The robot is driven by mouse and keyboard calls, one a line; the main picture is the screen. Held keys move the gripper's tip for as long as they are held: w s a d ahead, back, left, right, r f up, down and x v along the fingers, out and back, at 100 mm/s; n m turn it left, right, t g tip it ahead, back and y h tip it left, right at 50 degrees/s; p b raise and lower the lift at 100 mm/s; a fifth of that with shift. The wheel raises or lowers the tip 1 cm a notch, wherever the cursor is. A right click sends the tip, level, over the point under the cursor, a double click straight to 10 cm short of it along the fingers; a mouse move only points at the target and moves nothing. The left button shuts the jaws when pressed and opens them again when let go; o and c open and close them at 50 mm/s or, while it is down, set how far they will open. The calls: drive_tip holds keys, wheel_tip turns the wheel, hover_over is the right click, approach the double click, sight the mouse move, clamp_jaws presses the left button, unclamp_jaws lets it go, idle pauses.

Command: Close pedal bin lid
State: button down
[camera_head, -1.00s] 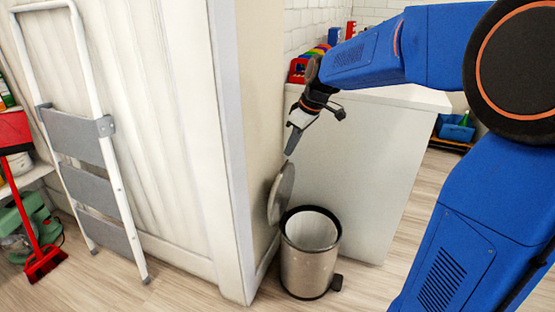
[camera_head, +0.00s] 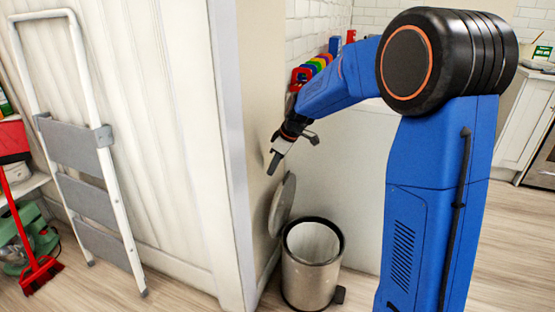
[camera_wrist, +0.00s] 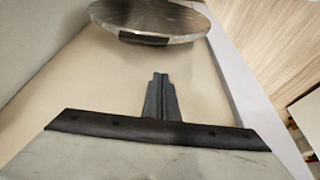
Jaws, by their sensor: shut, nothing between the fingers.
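The pedal bin (camera_head: 311,275) is a metal cylinder with a black rim and a white inside, standing on the floor beside the wall end. Its round grey lid (camera_head: 283,205) stands open, raised nearly upright toward the wall. The black pedal (camera_head: 339,294) is at the bin's lower right. My gripper (camera_head: 272,164) is shut and empty, pointing down just above the lid's top edge, apart from it. In the wrist view the closed fingers (camera_wrist: 160,80) point toward the metal lid (camera_wrist: 150,18), with a gap of wall showing between them.
The wall end (camera_head: 262,110) is close to my gripper on the left. A white cabinet (camera_head: 350,180) stands behind the bin. A folding step ladder (camera_head: 85,170) leans at the left, with a red broom (camera_head: 40,270) farther left. Floor is free to the right.

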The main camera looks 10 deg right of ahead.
sight(282, 185)
drive_tip(key=shift+s+d+f, duration=0.5)
drive_tip(key=shift+d+f, duration=0.25)
drive_tip(key=shift+s+d+f, duration=0.15)
drive_tip(key=shift+s+d, duration=0.3)
drive_tip(key=shift+d, duration=0.15)
drive_tip(key=shift+s+d, duration=0.1)
drive_tip(key=shift+d, duration=0.05)
